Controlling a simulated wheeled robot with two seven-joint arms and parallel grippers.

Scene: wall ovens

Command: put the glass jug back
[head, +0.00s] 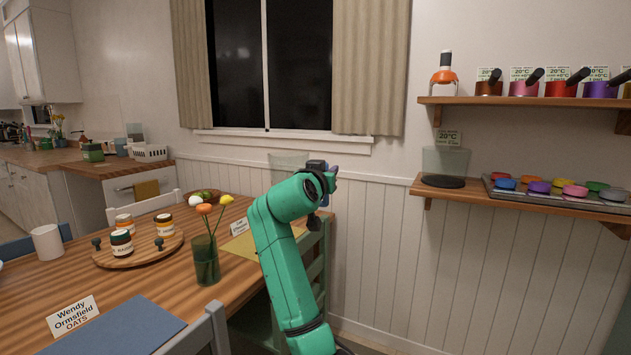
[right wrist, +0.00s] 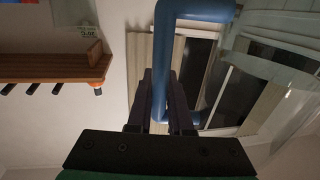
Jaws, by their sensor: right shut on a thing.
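The glass jug is clear with a blue handle; in the head view its faint body (head: 288,159) shows just left of my right gripper (head: 322,172), in front of the wall below the window. In the right wrist view the blue handle (right wrist: 163,55) passes between the fingers of my right gripper (right wrist: 162,105), and the clear jug body (right wrist: 268,65) is at the right. The gripper is shut on the handle and holds the jug up in the air. My green forearm hides part of the scene below it. My left gripper is not in view.
The lower shelf (head: 530,199) holds a clear vessel with a dark round base (head: 444,182) and a tray of coloured lids (head: 560,190). The upper shelf (head: 520,101) holds a bottle (head: 444,78) and several coloured pots. A wooden table (head: 185,270) with jars and flowers stands at left.

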